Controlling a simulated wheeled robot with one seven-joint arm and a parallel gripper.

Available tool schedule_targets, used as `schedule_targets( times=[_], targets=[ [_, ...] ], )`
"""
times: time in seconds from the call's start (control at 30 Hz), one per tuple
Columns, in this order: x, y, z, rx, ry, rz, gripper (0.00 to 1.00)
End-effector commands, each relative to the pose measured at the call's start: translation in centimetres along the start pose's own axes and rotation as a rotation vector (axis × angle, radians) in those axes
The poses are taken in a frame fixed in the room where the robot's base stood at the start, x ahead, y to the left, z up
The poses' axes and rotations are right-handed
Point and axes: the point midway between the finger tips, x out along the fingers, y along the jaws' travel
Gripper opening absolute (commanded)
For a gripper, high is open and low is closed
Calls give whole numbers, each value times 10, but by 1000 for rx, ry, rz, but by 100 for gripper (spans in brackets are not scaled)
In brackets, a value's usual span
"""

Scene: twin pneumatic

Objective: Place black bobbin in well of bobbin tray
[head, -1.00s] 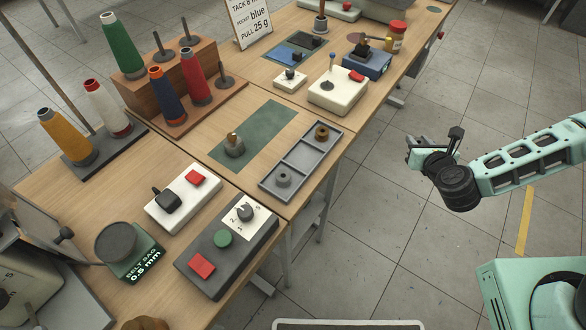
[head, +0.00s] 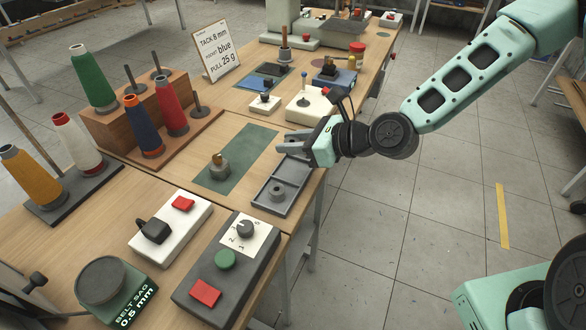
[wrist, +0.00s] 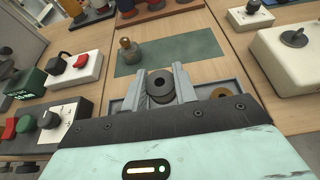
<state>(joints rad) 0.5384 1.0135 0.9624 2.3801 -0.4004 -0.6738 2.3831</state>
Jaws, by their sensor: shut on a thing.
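My gripper (head: 286,143) is over the far half of the grey bobbin tray (head: 262,202). In the wrist view, its two fingers (wrist: 160,88) are shut on the black bobbin (wrist: 160,80), a dark ring with a centre hole, held above the tray. The bobbin is hard to make out in the head view. The middle well looks empty.
A green mat (head: 240,158) with a brass-topped weight (head: 219,168) lies left of the tray. A cream switch box (head: 310,107) stands behind my gripper. A dark control box (head: 225,270) is nearer. Thread cones stand at the left.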

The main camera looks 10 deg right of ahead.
Motion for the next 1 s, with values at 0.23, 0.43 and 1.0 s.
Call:
schedule_targets(
  times=[0.23, 0.43, 1.0],
  targets=[
    [11, -1, -26, 1, -1, -2, 6],
    [21, 0, -49, 2, 0, -1, 6],
    [26, -1, -62, 1, -1, -3, 37]
  ],
)
